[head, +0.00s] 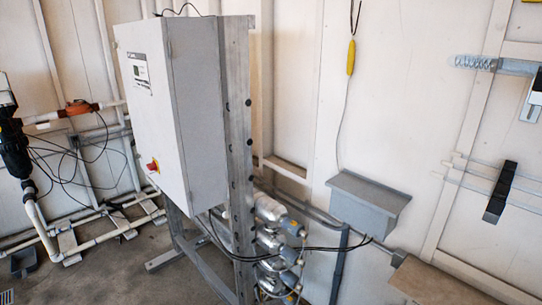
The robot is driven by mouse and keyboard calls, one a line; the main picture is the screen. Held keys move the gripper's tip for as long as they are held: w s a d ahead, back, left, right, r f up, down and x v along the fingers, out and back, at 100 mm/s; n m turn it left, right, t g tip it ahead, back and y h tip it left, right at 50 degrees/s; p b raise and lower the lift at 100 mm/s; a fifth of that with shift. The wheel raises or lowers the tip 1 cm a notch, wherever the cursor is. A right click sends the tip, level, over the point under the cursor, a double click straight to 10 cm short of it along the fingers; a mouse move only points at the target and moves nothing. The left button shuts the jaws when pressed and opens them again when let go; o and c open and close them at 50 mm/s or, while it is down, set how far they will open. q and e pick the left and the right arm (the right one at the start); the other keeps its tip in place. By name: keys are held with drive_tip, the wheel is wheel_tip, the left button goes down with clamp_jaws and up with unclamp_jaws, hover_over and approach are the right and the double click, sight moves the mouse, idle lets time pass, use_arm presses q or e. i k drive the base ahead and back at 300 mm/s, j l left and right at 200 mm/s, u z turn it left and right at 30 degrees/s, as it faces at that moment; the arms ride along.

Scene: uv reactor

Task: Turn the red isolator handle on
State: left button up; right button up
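The red isolator handle (153,166) is a small red knob on a yellow backing. It sits low on the front face of the tall pale grey control cabinet (160,100), left of the picture's middle. It is too small to tell clearly which way it is turned. The cabinet front also carries a label panel with a small greenish display (141,72). Neither of my grippers can be made out in the head view, and nothing is seen touching the handle.
A metal frame post (238,150) backs the cabinet, with silver cylinders (272,240) and black cables beside it. White pipes (100,235) and a black fitting (14,145) stand at left. A grey box (367,205) hangs on the wall. Floor shows left of the cabinet.

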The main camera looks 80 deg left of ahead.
sight(152, 166)
drive_tip(key=u, duration=4.35)
drive_tip(key=i+j, duration=0.15)
drive_tip(key=i, duration=2.55)
drive_tip(key=i+j, duration=0.15)
drive_tip(key=i, duration=2.55)
drive_tip(key=j+u, duration=0.05)
drive_tip(key=j, duration=0.1)
